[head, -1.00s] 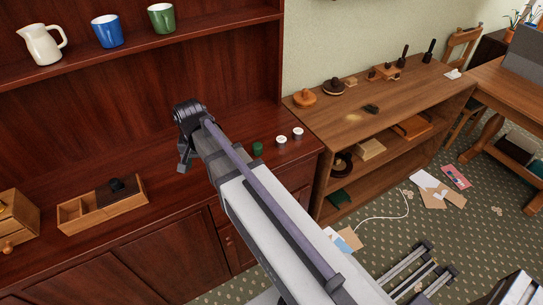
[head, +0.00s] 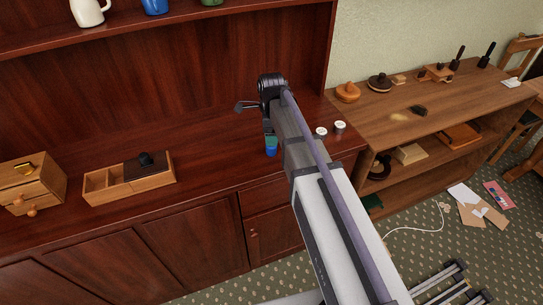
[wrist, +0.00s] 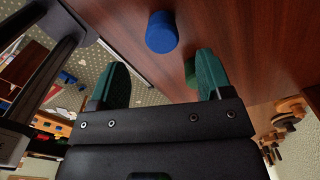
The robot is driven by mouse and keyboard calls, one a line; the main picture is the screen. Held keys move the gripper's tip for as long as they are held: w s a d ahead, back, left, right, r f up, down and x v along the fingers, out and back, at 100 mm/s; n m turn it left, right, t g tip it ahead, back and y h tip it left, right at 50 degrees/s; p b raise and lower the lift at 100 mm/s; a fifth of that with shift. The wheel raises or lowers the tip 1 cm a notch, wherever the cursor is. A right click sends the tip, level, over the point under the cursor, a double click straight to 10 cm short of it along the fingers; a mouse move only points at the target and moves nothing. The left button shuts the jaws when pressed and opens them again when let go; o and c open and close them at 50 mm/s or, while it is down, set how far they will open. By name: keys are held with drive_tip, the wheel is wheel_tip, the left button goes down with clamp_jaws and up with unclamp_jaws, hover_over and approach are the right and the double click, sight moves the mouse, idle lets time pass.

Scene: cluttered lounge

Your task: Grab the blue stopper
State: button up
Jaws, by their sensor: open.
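The blue stopper (head: 271,151) stands on the dark red-brown cabinet top, left of my forearm in the head view. In the wrist view the blue stopper (wrist: 161,32) is a short, round-ended cylinder, just beyond the gap between the fingertips. My gripper (wrist: 162,60) has two teal fingers spread apart with nothing between them.
A green stopper (wrist: 190,70) is partly hidden by the right finger. Two white stoppers (head: 321,132) (head: 340,126) stand right of my arm. A divided wooden box (head: 130,185) and small drawer chest (head: 45,178) stand left. A shelf (head: 190,20) with jugs overhangs behind.

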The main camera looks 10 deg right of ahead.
wheel_tip(320, 180, down, 6)
drive_tip(key=b, duration=0.5)
drive_tip(key=shift+w+r, duration=0.15)
drive_tip(key=shift+r, duration=0.35)
drive_tip(key=c, duration=1)
wheel_tip(320, 180, up, 10)
drive_tip(key=p, duration=1)
